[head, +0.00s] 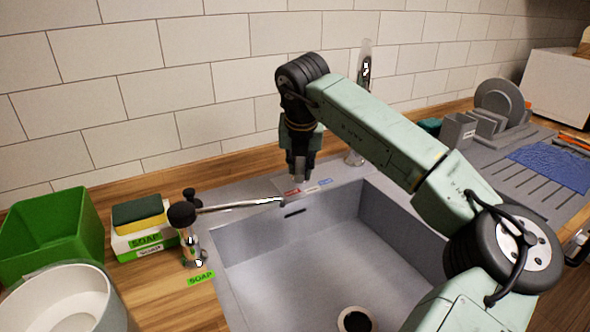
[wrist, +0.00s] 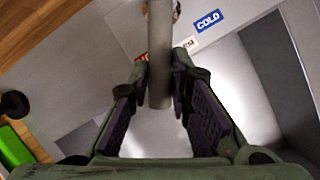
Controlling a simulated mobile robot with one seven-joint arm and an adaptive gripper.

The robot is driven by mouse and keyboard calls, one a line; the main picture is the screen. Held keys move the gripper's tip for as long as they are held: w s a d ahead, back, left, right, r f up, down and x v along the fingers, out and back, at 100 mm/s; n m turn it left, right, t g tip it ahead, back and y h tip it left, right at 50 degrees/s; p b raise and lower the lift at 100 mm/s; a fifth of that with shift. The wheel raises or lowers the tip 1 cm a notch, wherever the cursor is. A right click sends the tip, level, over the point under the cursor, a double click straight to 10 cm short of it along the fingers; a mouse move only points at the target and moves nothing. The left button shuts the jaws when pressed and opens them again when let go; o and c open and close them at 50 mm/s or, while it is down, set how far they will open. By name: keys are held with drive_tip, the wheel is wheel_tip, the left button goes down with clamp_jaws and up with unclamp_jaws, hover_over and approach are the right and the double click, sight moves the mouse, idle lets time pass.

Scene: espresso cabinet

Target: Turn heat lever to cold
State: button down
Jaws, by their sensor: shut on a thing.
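The heat lever (wrist: 160,50) is a smooth grey bar in the wrist view, running down from the top edge. My gripper (wrist: 162,80) has a finger on each side of it and is shut on it. The lever lies over the label plate, between the partly covered red label (wrist: 143,57) and the blue COLD label (wrist: 208,21), closer to the red one. A white label (wrist: 188,44) sits between them. In the head view my gripper (head: 301,172) points down at the sink's back edge, just above the labels. It largely hides the lever there.
The sink basin (head: 300,265) is empty, with a drain. A soap dispenser (head: 192,235) stands left, its spout reaching toward the labels. A sponge (head: 138,212) and green box (head: 50,235) are further left. A dish rack (head: 500,120) is at the right; the tiled wall is behind.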

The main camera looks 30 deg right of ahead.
drive_tip(key=shift+s+d+n, duration=0.25)
drive_tip(key=shift+d+n, duration=0.2)
drive_tip(key=shift+n, duration=0.15)
drive_tip(key=c, duration=1.5)
unclamp_jaws()
drive_tip(key=shift+o, duration=0.2)
drive_tip(key=v, duration=1.2)
drive_tip(key=shift+s, duration=0.15)
drive_tip(key=shift+d, duration=0.1)
